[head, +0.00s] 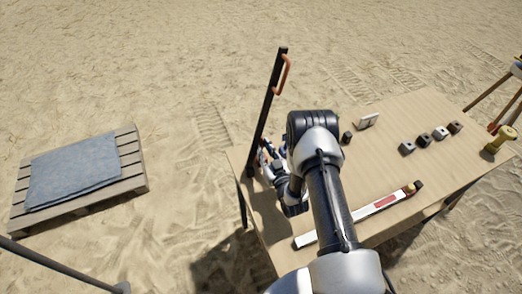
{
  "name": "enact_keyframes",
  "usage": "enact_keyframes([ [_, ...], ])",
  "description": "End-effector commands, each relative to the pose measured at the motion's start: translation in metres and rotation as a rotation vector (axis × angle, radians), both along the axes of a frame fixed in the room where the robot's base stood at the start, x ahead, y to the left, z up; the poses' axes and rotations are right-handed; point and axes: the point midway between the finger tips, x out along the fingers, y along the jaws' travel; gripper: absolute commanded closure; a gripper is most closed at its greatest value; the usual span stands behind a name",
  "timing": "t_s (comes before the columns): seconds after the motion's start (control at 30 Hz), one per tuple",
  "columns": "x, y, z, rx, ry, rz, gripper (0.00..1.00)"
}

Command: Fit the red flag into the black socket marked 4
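I cannot make out a red flag for certain. A long white bar (355,216) with a red patch (386,202) and a dark end lies on the table. Any markings are too small to read. My gripper (267,159) is at the table's left edge, mostly hidden behind my arm. Its fingers, and whether they hold anything, cannot be made out.
A dark upright post (265,118) with an orange handle (284,75) stands by the table's left edge, close to my gripper. The wooden table (385,150) also bears a white card (366,121), another dark block (347,137) and a yellow object (499,140). A pallet (132,163) with grey cloth lies left.

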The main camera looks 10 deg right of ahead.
Motion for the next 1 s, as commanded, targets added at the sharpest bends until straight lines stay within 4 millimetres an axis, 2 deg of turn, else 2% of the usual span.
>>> enact_keyframes([
  [0.13,0.0,0.0,0.0,0.0,0.0,0.0,0.79],
  [0.47,-0.001,0.0,0.0,0.0,0.001,0.0,1.0],
  [0.83,0.001,0.0,0.003,0.0,0.0,0.0,1.0],
  [1.0,0.011,0.0,0.018,-0.001,-0.002,0.0,1.0],
])
